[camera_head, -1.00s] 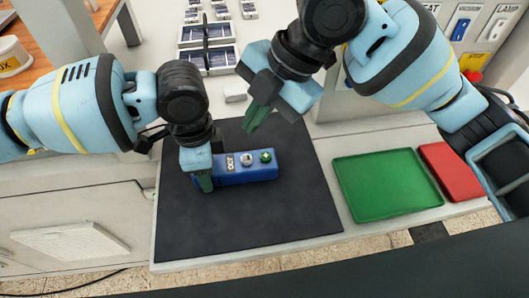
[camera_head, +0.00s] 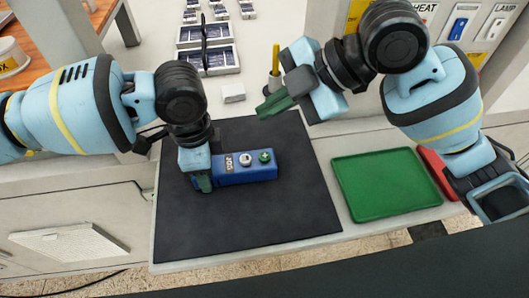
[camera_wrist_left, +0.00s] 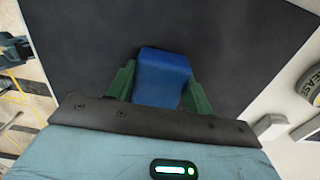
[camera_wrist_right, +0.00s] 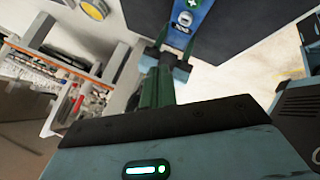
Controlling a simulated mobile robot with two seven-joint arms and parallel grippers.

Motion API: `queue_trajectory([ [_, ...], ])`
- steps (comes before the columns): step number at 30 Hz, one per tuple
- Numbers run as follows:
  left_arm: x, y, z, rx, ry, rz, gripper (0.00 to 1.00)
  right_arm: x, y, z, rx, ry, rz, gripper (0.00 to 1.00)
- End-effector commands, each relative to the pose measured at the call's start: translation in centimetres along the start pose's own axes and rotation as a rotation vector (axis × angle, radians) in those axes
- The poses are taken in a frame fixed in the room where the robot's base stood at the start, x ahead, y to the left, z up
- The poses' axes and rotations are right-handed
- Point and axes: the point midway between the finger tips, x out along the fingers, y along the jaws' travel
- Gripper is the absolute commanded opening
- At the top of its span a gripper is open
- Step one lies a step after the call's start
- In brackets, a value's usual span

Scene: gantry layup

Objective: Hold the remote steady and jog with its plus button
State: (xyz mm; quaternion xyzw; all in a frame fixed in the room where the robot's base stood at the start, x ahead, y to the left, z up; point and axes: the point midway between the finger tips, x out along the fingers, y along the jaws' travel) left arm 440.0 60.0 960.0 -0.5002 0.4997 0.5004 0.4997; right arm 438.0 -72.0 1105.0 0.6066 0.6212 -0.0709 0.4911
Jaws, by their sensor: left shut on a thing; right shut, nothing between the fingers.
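The blue remote (camera_head: 260,173) lies on the dark mat (camera_head: 250,222), with a label, a pale round button (camera_head: 245,160) and a green button (camera_head: 265,156) on top. My left gripper (camera_head: 204,184) is shut on its left end. In the left wrist view, the green fingers flank the remote's blue end (camera_wrist_left: 162,75). My right gripper (camera_head: 263,107) is shut and empty, behind the remote near the mat's back edge, apart from it. In the right wrist view, part of the remote (camera_wrist_right: 187,18) shows beyond the fingertips, with a white plus on the green button (camera_wrist_right: 192,3).
A green tray (camera_head: 385,186) lies to the right of the mat, with a red one (camera_head: 437,172) beside it, partly behind my right arm. A small white block (camera_head: 233,92) and a yellow-handled item (camera_head: 276,58) stand behind the mat. The mat's front is clear.

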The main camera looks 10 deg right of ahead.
Motion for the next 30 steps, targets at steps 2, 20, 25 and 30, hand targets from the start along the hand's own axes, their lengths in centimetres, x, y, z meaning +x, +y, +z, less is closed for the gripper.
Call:
queue_trajectory([
  [2,-0.1,0.0,0.0,0.000,0.001,-0.001,0.20,0.4,-0.3,0.3,0.002,0.000,-0.002,0.00],
  [20,-0.1,0.0,0.0,0.000,0.001,-0.001,0.20,5.1,-3.8,3.8,0.002,0.000,-0.004,0.00],
  [25,-0.1,0.0,0.0,0.000,0.001,-0.001,0.20,5.8,-4.2,4.2,0.001,-0.001,-0.001,0.00],
  [30,-0.1,0.0,0.0,0.000,0.001,-0.001,0.20,6.0,-4.4,4.4,0.000,-0.001,-0.001,0.00],
])
